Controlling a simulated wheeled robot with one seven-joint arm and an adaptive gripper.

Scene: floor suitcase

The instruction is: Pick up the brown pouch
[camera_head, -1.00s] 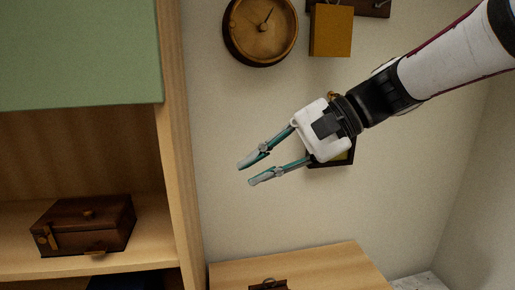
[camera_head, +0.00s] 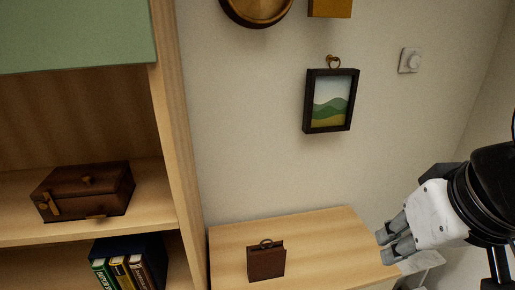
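A small dark brown pouch (camera_head: 266,263) with a ring-like handle on top stands upright on a light wooden cabinet top (camera_head: 325,245), at the bottom middle of the head view. My gripper (camera_head: 386,246) is at the lower right, to the right of the pouch and clearly apart from it in the picture. Its fingers point left, toward the cabinet's right edge. They are foreshortened and look close together, so I cannot tell whether they are open or shut. I see nothing held in them.
A wooden shelf unit (camera_head: 180,150) stands at the left, with a brown box (camera_head: 85,192) on one shelf and several books (camera_head: 125,270) below. A framed picture (camera_head: 331,101), a clock (camera_head: 256,8) and a switch (camera_head: 409,60) are on the wall. The cabinet top around the pouch is clear.

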